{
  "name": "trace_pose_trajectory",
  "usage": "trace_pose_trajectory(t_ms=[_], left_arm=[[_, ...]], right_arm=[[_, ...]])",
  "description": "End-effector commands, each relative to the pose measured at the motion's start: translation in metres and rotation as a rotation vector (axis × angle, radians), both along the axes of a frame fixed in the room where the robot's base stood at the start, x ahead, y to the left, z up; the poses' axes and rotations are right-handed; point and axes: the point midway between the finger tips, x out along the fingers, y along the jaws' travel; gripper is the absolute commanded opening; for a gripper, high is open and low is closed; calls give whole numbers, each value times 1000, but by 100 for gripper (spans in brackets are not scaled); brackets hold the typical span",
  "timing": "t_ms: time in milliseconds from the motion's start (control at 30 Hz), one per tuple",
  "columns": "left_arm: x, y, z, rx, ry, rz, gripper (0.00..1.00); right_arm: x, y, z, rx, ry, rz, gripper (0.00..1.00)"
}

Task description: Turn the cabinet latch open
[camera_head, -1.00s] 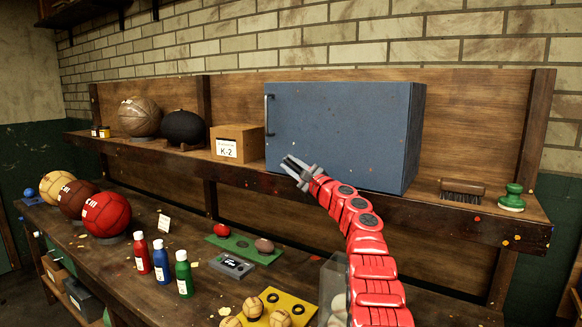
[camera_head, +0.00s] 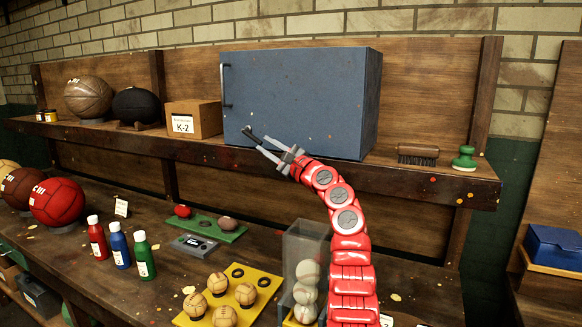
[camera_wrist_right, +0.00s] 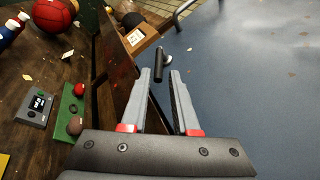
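The blue cabinet (camera_head: 300,95) stands on the shelf with its door shut. A dark bar handle (camera_head: 224,86) is on the door's left edge. The latch (camera_wrist_right: 161,65), a short dark lever with a pale pivot, is low on the door in the right wrist view. My right gripper (camera_wrist_right: 160,74) is open, with its fingertips close to the latch and the lever's end about between them. I cannot tell whether they touch it. In the head view my right gripper (camera_head: 261,143) is at the door's lower left, partly covering the latch area. My left gripper is out of view.
A K-2 box (camera_head: 195,119) and a black ball (camera_head: 137,105) stand left of the cabinet. A brush (camera_head: 418,153) and a green stamp (camera_head: 464,158) are on the right. Bottles, balls and a clear bin (camera_head: 305,245) fill the bench below.

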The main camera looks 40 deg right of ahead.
Motion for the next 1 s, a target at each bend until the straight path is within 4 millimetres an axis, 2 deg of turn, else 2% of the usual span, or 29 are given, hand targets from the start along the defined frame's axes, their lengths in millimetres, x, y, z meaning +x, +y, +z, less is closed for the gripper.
trace_pose_trajectory(t_ms=[33, 200, 400, 600, 833, 867, 1000], left_arm=[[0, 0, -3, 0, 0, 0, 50], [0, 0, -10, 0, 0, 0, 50], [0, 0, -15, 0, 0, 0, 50], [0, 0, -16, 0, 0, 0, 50], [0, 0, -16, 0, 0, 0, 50], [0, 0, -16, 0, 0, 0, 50], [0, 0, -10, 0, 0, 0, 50]], right_arm=[[-7, 1, -7, -3, 3, 0, 28], [-44, -3, -16, -6, 5, -3, 28], [-76, -5, -22, -3, 2, -2, 28], [-89, -4, -25, 0, 3, 1, 28], [-90, -4, -25, 0, 2, 2, 28], [-90, -4, -25, 0, 2, 2, 27], [-87, 2, -23, -82, 13, -14, 2]])
